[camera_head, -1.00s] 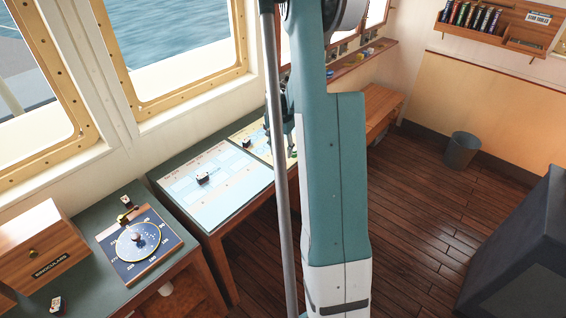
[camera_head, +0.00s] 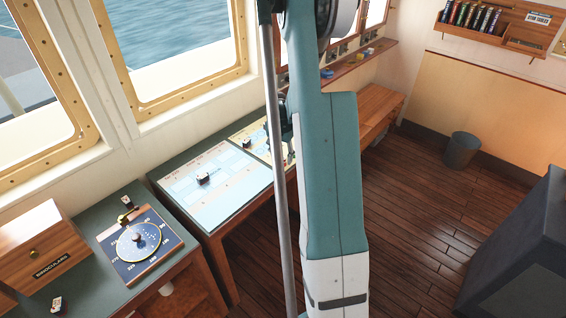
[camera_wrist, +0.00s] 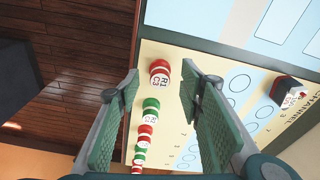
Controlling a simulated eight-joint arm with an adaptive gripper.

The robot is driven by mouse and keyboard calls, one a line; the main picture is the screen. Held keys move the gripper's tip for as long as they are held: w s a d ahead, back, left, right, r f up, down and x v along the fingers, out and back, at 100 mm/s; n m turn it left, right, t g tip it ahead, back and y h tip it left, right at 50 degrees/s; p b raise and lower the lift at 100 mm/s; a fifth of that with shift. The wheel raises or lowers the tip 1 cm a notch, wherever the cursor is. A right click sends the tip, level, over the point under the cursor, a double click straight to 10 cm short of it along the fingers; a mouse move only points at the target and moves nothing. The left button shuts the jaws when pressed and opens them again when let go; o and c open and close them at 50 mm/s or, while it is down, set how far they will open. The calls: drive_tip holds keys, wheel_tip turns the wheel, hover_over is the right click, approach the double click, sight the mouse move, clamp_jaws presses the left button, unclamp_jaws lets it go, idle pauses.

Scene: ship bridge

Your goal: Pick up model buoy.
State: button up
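In the wrist view several small model buoys stand in a line on a pale chart board (camera_wrist: 220,95). The one closest to the fingertips is a red-and-white buoy (camera_wrist: 160,74) with "R1 C3" lettering. A green-and-white buoy (camera_wrist: 151,106) and a second red-and-white buoy (camera_wrist: 146,131) follow, with smaller ones beyond. My gripper (camera_wrist: 159,70) is open, with one finger on each side of the line. Nothing is visibly held between the fingers. In the head view my arm hides most of the gripper and the buoys.
In the head view a blue chart panel (camera_head: 215,185) with another small model (camera_head: 203,179) lies left of my arm. A bin (camera_head: 461,149) stands on open wooden floor (camera_head: 415,215).

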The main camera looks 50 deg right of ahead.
drive_tip(key=shift+d+f, duration=0.1)
drive_tip(key=shift+f, duration=0.9)
drive_tip(key=c, duration=0.8)
